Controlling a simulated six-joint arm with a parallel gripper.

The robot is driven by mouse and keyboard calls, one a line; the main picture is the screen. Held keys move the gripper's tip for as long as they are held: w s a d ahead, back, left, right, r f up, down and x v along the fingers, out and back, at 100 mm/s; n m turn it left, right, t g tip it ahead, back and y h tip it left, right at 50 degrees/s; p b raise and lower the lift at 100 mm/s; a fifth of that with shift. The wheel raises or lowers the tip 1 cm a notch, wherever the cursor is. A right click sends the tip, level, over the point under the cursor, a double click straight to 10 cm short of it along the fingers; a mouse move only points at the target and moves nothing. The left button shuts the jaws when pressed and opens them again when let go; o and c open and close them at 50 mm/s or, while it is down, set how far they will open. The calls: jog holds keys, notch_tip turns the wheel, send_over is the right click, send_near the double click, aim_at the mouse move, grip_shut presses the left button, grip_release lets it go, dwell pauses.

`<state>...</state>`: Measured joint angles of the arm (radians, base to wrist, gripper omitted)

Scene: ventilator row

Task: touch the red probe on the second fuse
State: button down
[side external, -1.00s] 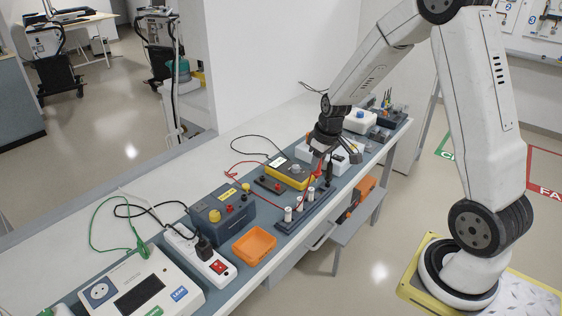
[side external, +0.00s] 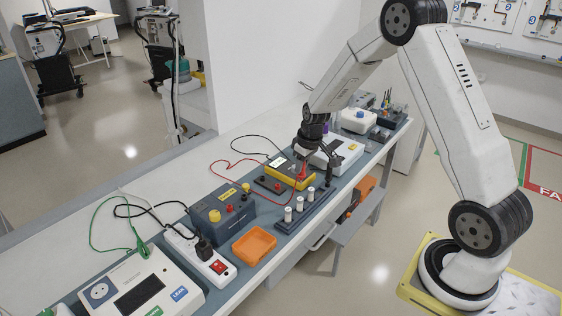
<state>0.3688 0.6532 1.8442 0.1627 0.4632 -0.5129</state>
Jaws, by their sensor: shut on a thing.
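My gripper (side external: 305,158) is shut on the red probe (side external: 302,171), which hangs below it, roughly upright. In this view the probe overlaps the right part of the yellow meter (side external: 279,166); I cannot tell its height or whether its tip touches anything. Three pale cylindrical fuses stand in a row on a dark blue block (side external: 318,204): a near one (side external: 288,214), a middle one (side external: 299,203) and a far one (side external: 310,192). The probe appears apart from all of them. A dark upright piece (side external: 329,174), perhaps the black probe, stands at the block's far end.
A red lead (side external: 226,172) loops on the bench left of the meter. A dark blue box (side external: 222,211), an orange tray (side external: 254,245) and a white power strip (side external: 205,262) stand nearer. A white device (side external: 341,151) stands beyond the gripper.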

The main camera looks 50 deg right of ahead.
aim_at(303, 175)
jog(key=shift+f, duration=0.1)
jog(key=shift+f, duration=2.2)
jog(key=shift+f, duration=0.55)
dwell(0.6)
jog(key=shift+r, duration=3.5)
